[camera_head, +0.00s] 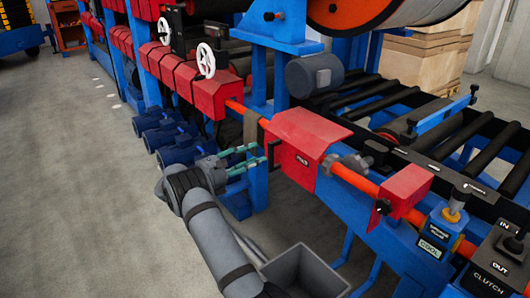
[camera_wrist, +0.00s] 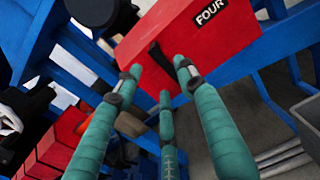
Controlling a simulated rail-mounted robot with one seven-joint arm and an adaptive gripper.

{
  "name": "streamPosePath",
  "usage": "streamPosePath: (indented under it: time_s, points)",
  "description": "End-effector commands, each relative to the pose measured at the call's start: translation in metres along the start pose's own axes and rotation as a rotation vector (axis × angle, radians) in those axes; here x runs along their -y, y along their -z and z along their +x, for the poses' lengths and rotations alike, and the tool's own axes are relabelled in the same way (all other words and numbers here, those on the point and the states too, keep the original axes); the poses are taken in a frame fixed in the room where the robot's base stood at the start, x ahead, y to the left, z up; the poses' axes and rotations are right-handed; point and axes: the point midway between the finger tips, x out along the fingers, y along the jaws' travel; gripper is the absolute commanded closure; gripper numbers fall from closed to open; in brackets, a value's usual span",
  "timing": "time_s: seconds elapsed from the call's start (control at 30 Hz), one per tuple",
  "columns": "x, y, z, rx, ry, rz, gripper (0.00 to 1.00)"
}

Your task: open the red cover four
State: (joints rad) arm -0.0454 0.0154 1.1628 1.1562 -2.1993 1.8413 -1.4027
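The red cover four (camera_head: 309,135) is a box-like hood with a sloped top. It sits over the orange shaft in the head view and appears closed. In the wrist view its red face (camera_wrist: 235,35) carries a black "FOUR" label. A black bar handle (camera_head: 272,154) stands on its left front; it also shows in the wrist view (camera_wrist: 160,57). My gripper (camera_head: 252,157) has teal fingers, spread open and empty, just left of the handle. In the wrist view the fingertips (camera_wrist: 158,68) lie on both sides of the handle; I cannot tell whether they touch it.
More red covers (camera_head: 190,85) line the machine at the left, with white handwheels (camera_head: 206,60) by them. A smaller red cover (camera_head: 404,188) is at the right. The floor at the left is clear.

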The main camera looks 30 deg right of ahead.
Motion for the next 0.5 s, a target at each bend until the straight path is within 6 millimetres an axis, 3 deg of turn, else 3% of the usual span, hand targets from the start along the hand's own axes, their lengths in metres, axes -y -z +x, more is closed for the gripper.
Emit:
streamPosePath:
  time_s: [0.2, 0.5]
  points:
    - [0.0, 0.0, -0.036, -0.001, 0.001, 0.0, 0.6]
    - [0.001, 0.0, -0.048, -0.001, 0.003, 0.0, 0.6]
